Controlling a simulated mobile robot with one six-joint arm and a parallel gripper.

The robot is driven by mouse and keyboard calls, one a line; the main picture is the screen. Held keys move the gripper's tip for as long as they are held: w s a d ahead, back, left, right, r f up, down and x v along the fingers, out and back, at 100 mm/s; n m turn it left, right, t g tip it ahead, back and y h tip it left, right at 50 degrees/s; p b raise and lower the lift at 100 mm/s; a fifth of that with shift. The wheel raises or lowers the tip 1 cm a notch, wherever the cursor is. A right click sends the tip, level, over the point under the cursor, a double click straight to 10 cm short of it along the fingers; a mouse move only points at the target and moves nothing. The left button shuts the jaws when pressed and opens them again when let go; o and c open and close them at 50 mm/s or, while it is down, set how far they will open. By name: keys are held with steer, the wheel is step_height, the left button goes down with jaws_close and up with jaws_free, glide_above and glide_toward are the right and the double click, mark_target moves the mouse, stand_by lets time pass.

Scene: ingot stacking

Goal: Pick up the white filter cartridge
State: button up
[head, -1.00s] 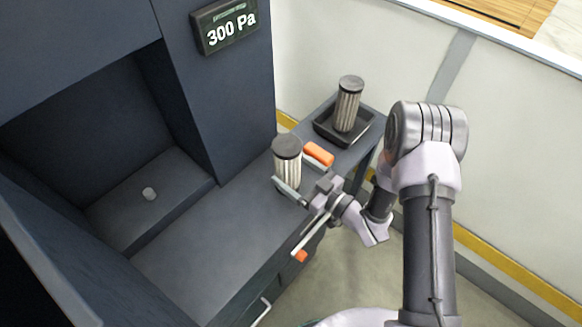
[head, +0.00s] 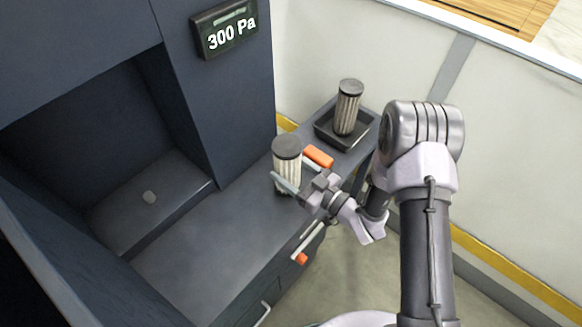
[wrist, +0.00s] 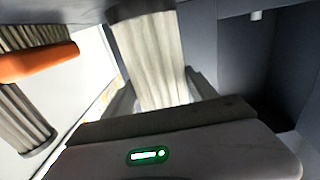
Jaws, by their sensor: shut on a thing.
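The white filter cartridge (head: 288,165), pleated and pale with a dark round cap, stands upright at the right part of the dark bench in the head view. My gripper (head: 299,174) is shut on its body from the right front, one finger on each side. In the wrist view the cartridge's pleats (wrist: 155,60) fill the upper middle, just past my gripper's body. Its base is largely hidden in both views, so I cannot tell whether it touches the bench.
A second, greyer cartridge (head: 347,110) stands in a black tray (head: 325,132) at the back right. An orange-ended object (head: 318,156) lies close beside the held cartridge. A dark cabinet with a "300 Pa" display (head: 225,30) rises on the left. The bench middle (head: 215,240) is clear.

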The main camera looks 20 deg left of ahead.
mark_target(299, 159)
steer(key=shift+r+p, duration=1.9)
steer(key=shift+r, duration=1.55)
